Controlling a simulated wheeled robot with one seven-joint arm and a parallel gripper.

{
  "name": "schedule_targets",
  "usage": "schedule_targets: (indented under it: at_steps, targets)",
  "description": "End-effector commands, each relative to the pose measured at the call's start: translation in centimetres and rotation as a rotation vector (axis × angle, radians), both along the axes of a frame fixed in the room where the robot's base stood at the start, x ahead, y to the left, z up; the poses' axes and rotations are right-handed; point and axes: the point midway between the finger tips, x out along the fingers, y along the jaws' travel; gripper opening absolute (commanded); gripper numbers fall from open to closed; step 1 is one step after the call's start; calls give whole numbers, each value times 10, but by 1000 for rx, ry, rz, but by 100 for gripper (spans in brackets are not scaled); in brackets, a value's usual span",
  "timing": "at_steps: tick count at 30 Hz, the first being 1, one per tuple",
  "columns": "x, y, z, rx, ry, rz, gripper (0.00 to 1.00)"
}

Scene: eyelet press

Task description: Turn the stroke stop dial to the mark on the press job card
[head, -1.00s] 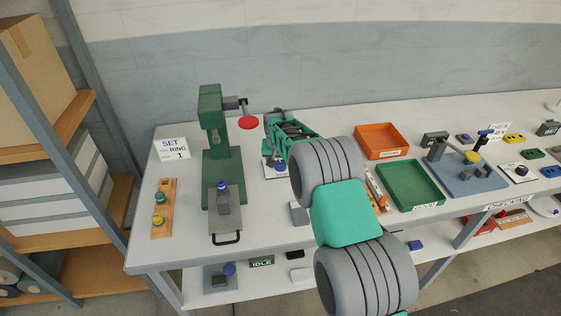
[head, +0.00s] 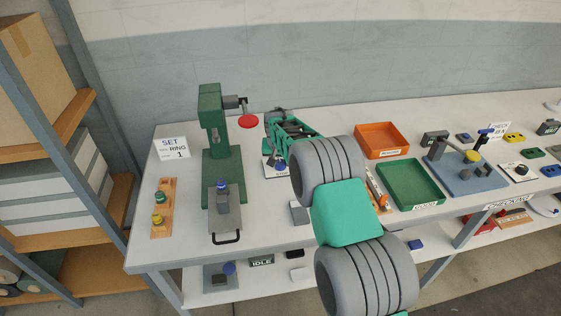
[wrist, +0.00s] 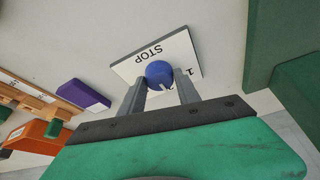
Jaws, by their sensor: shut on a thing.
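The stroke stop dial is a blue knob (wrist: 159,72) on a white plate (wrist: 128,68) marked STOP, with a "1" beside the knob. Its white pointer line faces the lower right in the wrist view, toward a mark partly hidden by my gripper. My gripper (wrist: 160,90) is shut on the dial, one finger on each side. In the head view the dial (head: 281,166) sits on the bench right of the green press (head: 210,130), under my gripper. The job card (head: 171,148) stands left of the press and reads SET, RING 1.
A peg board (head: 163,208) with green and yellow pieces lies left of the press. An orange tray (head: 383,140) and a green tray (head: 410,186) stand to the right. In the wrist view a purple block (wrist: 83,95) lies left of the plate.

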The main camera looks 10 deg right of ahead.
Motion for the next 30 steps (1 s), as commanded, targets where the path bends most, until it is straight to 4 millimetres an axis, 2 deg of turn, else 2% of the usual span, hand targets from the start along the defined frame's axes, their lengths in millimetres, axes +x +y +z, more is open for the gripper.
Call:
schedule_targets:
  at_steps: [11,30]
  targets:
    - [1,-3,-2,0,-3,177,0]
    - [1,-6,0,0,-1,761,0]
